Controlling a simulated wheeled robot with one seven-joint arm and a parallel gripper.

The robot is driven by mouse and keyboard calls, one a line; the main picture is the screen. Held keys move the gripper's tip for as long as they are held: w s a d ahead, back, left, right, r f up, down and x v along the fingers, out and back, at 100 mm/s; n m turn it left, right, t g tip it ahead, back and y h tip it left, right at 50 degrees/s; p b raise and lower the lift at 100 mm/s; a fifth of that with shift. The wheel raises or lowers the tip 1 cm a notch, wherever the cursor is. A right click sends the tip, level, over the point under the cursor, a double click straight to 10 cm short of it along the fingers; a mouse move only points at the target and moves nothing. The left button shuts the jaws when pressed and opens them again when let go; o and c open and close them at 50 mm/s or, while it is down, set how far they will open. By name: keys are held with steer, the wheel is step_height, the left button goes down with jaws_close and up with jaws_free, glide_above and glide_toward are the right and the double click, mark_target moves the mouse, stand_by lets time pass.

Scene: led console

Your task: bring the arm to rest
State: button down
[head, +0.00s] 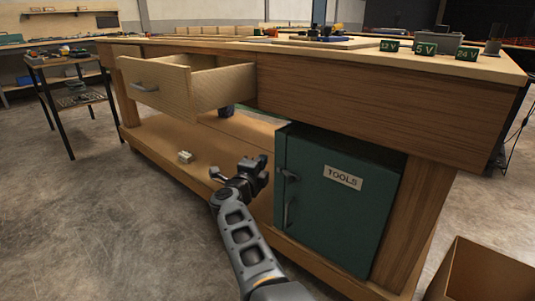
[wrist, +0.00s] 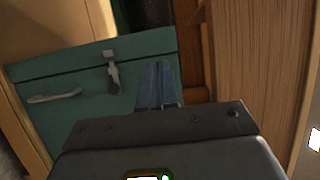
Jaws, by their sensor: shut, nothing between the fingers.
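My gripper (head: 262,165) is at the end of my raised grey arm, in front of the wooden workbench (head: 390,112) and just left of the green tool cabinet (head: 340,200) in the head view. The fingers (wrist: 158,85) are shut and empty in the wrist view. The cabinet also shows in the wrist view (wrist: 85,100), with its handle and a latch (wrist: 113,72) beside the fingers. The cabinet door looks closed in the head view. I cannot tell whether my gripper touches anything.
An open wooden drawer (head: 160,84) sticks out of the bench at upper left. A small pale object (head: 185,156) sits on the lower shelf (head: 165,135). A cardboard box (head: 485,272) stands on the floor at lower right.

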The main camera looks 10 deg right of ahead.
steer(key=s+a+p, duration=0.2)
steer(key=s+a, duration=0.2)
steer(key=s+d+f+n+t+y, duration=0.1)
steer(key=s+d+f+n+t, duration=0.1)
steer(key=s+d+f+n, duration=0.5)
steer(key=s+d+f+n+t+y, duration=0.15)
steer(key=s+d+f, duration=0.25)
steer(key=s+d, duration=0.6)
steer(key=s+d+n+y, duration=0.25)
steer(key=s+n, duration=0.35)
steer(key=s, duration=0.9)
steer(key=s+d+n+y, duration=0.1)
steer(key=s+n+y, duration=0.3)
steer(key=s, duration=1.1)
steer(key=s+a+r+n+g, duration=0.25)
steer(key=s+r, duration=0.35)
steer(key=s, duration=0.3)
steer(key=s+a+r+n+g, duration=0.25)
steer(key=s+r, duration=0.25)
steer(key=s, duration=0.4)
step_height(320, 180, up, 25)
steer(key=p, duration=2.3)
steer(key=shift+d+h+p, duration=0.3)
steer(key=shift+d+p, duration=0.05)
steer(key=shift+p, duration=0.05)
